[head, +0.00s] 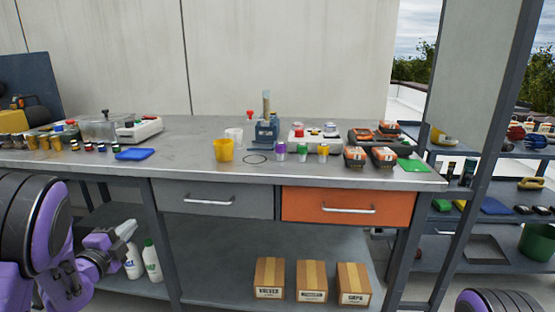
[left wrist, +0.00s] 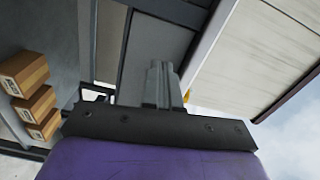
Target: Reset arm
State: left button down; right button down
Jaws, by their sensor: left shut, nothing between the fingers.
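My left gripper (head: 124,229) is at the lower left of the head view, in front of the bench and below the level of its top. Its fingers point to the right, near the white bottles on the lower shelf. In the left wrist view the fingers (left wrist: 160,78) are together with nothing between them. Only a rounded part of my right arm shows at the bottom right of the head view; my right gripper is out of view.
The workbench (head: 190,172) holds cups, jars and devices. Below are a grey drawer (head: 213,200), an orange drawer (head: 347,208), two white bottles (head: 151,261) and three cardboard boxes (head: 311,281). A dark metal shelf rack (head: 470,240) stands at right.

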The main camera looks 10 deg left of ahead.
pick_arm(q)
jog(key=s+d+f+n+g+y, duration=0.25)
jog(key=s+f+n, duration=0.25)
jog(key=f+n, duration=0.45)
jog(key=s+d+f+n+g+y, duration=0.25)
jog(key=s+f+n+g, duration=0.2)
jog(key=f+n, duration=0.55)
jog(key=s+d+f+n+g+h, duration=0.15)
jog(key=s+d+f+g, duration=0.3)
jog(key=s+f, duration=0.65)
jog(key=s+d+f+n+g+h, duration=0.1)
jog(key=s+d+f+n+g, duration=0.15)
jog(key=s+d+f, duration=0.75)
jog(key=s+a+r+p, duration=0.2)
jog(key=r+p, duration=0.7)
jog(key=r, duration=0.1)
jog(key=s+a+r+p, duration=0.2)
jog(key=s+r+p, duration=0.1)
jog(key=r+p, duration=0.6)
notch_tip(320, 180, up, 3)
jog(key=shift+f+g, duration=0.2)
jog(key=shift+g, duration=0.2)
jog(key=shift+m, duration=0.25)
